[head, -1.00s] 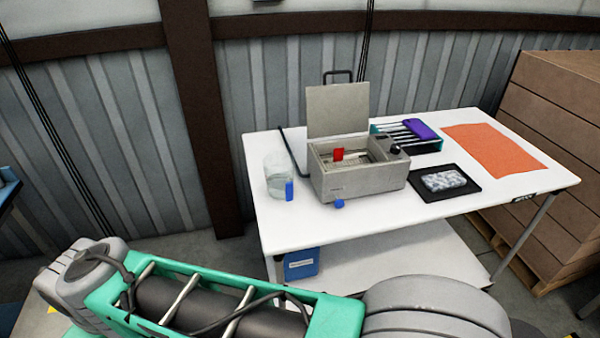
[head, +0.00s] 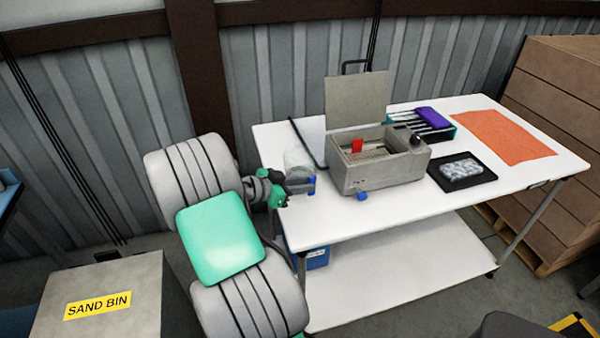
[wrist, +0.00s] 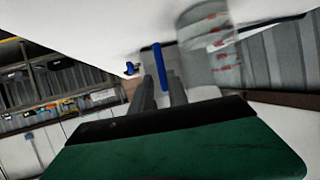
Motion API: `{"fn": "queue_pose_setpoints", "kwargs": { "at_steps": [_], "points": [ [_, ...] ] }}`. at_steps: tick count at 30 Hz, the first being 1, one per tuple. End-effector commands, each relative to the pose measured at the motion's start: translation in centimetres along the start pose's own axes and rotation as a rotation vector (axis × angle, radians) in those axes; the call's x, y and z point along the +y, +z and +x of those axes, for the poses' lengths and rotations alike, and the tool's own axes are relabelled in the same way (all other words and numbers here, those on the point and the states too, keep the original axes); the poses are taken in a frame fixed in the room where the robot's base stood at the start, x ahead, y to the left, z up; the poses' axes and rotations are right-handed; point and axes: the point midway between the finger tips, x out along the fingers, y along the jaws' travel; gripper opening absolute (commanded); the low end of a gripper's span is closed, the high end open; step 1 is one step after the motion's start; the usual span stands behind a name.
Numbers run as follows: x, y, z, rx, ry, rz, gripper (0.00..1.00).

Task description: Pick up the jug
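The jug (head: 297,160) is a clear vessel with a blue handle, standing at the left end of the white table. In the wrist view the jug (wrist: 208,45) is to the right, with red markings, and its upright blue handle (wrist: 163,66) shows between the grey fingers. My gripper (head: 302,186) is at the handle side of the jug and covers its lower part in the head view. In the wrist view the two fingers of my gripper (wrist: 160,85) are apart, around the handle; contact with it cannot be made out.
A grey open-lidded box (head: 382,173) with a blue knob stands close right of the jug. A black bent rod (head: 308,143) is just behind. A black mat (head: 447,181) and an orange sheet (head: 505,137) lie farther right. A sand bin (head: 60,285) stands front left.

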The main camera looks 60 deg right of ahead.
Motion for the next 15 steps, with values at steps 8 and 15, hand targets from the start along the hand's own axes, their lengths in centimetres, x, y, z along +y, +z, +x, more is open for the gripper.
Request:
{"fn": "queue_pose_setpoints", "kwargs": {
  "at_steps": [8,15],
  "points": [
    [-0.3,-1.0,4.1,-0.004,0.001,-0.003,0.2],
    [-0.5,-0.6,6.5,-0.006,-0.005,-0.005,0.2]
  ]
}}
